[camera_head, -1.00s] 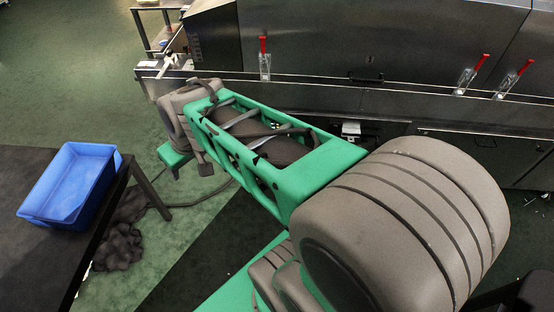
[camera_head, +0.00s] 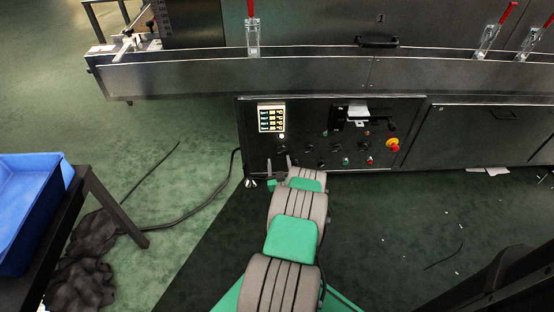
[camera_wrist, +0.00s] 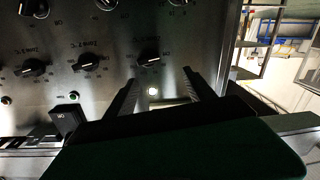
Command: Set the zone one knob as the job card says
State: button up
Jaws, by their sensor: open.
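The control panel (camera_head: 315,160) is on the machine's lower front. In the wrist view it appears turned over, with a row of dark pointer knobs. The rightmost knob there (camera_wrist: 149,59) looks like the zone one knob, though its label is too dim to read surely. My gripper (camera_wrist: 161,80) is open, its two fingers pointing at the panel on either side of a small white lamp (camera_wrist: 152,91), just short of that knob. It holds nothing. In the head view my gripper (camera_head: 281,164) is at the panel's lower left. A white card (camera_head: 357,112) sits on the panel, unreadable from here.
A lit display block (camera_head: 271,117) is at the panel's upper left. A red and yellow stop button (camera_head: 393,145) is at its right. A conveyor rail (camera_head: 300,70) juts out above. A blue bin (camera_head: 30,205) stands on a dark table at left.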

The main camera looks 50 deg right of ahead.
aim_at(282, 152)
jog(key=shift+m+g+h, duration=0.3)
jog(key=shift+h, duration=0.1)
jog(key=w+d+b, duration=0.1)
jog(key=d, duration=0.1)
jog(key=w+d+f+b, duration=0.1)
jog(key=w+d+b, duration=0.1)
jog(key=d, duration=0.1)
jog(key=shift+d+f+b, duration=0.3)
jog(key=shift+f+b, duration=0.05)
jog(key=shift+b, duration=0.05)
jog(key=shift+w+d+r, duration=0.15)
jog(key=shift+d, duration=0.1)
grip_shut()
